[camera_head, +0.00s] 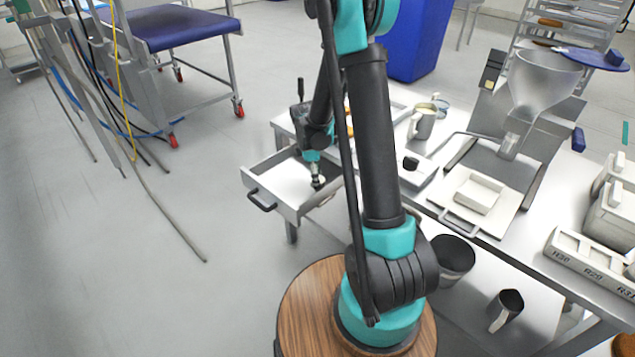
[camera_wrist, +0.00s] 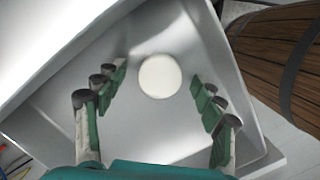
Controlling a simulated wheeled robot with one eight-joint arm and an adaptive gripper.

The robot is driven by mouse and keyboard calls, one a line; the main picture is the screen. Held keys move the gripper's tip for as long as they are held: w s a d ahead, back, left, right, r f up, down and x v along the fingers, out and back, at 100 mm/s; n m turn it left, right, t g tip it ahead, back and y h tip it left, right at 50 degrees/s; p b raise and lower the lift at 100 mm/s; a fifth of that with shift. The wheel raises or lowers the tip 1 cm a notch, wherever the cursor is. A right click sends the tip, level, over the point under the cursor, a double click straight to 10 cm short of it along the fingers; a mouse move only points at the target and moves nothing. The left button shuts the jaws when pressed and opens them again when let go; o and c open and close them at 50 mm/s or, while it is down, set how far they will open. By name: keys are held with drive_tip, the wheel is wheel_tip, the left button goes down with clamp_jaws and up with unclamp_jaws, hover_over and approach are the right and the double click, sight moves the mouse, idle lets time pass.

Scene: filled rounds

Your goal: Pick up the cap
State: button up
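The cap (camera_wrist: 160,76) is a round, pale, flat disc lying on the floor of an open grey metal drawer (camera_wrist: 205,30). In the head view the drawer (camera_head: 262,178) is pulled out from the left end of the workbench. My gripper (camera_wrist: 158,84) is open, with its green-padded fingers on either side of the cap and a visible gap to each side. Nothing is held. In the head view my gripper (camera_head: 317,182) points down inside the drawer near its right part and largely covers the cap there. I cannot tell the exact height of the fingertips over it.
The drawer walls surround my gripper closely, and a black handle (camera_head: 262,201) is on its front. The bench bears a metal jug (camera_head: 422,122), a funnel machine (camera_head: 540,85) and a white tray (camera_head: 475,197). A dark pot (camera_head: 453,258) stands on the lower shelf.

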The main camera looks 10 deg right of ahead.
drive_tip(key=c, duration=1)
drive_tip(key=shift+o, duration=0.2)
drive_tip(key=shift+r, duration=0.15)
